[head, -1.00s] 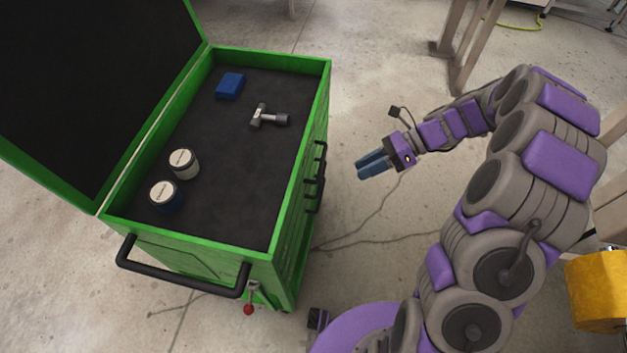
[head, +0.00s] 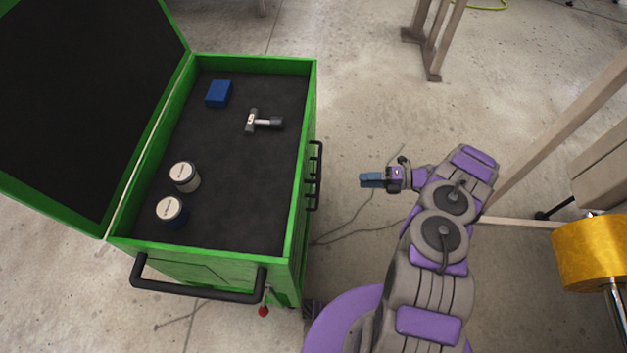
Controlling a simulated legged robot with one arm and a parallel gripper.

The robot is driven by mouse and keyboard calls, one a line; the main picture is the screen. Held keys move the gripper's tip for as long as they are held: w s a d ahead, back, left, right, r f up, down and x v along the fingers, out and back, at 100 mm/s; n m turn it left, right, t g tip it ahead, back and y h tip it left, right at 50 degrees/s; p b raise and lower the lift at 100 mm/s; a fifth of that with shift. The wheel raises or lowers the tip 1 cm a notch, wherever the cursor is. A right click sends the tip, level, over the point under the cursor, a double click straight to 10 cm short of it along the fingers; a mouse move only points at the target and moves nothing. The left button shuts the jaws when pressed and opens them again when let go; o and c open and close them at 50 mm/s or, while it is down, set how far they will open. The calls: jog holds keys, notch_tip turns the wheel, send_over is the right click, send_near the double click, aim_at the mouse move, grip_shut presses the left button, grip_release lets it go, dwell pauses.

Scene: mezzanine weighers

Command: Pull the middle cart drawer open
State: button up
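The green cart (head: 308,130) stands left of centre with its lid raised. Its drawer front faces right and is seen almost edge-on. Several black drawer handles (head: 316,175) stick out from that side, one above another, so I cannot clearly single out the middle drawer. No drawer visibly stands out from the cart. My gripper (head: 364,180) is to the right of the handles, apart from them, with its blue fingers pointing left at the cart. The fingers overlap in this view, so their gap does not show.
The cart's top tray holds a blue box (head: 218,93), a hammer (head: 262,121) and two jars (head: 184,176) (head: 171,211). A black push bar (head: 198,292) juts from the near end. A yellow roll (head: 594,252) is at right. Bare floor lies between cart and arm.

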aim_at(318, 183)
jog(key=x, duration=0.5)
jog(key=b+x, duration=0.1)
jog(key=x, duration=0.5)
jog(key=b+x, duration=0.1)
jog(key=x, duration=0.5)
jog(key=shift+w+f, duration=0.15)
jog(key=shift+f, duration=0.15)
jog(key=shift+c, duration=0.3)
grip_shut()
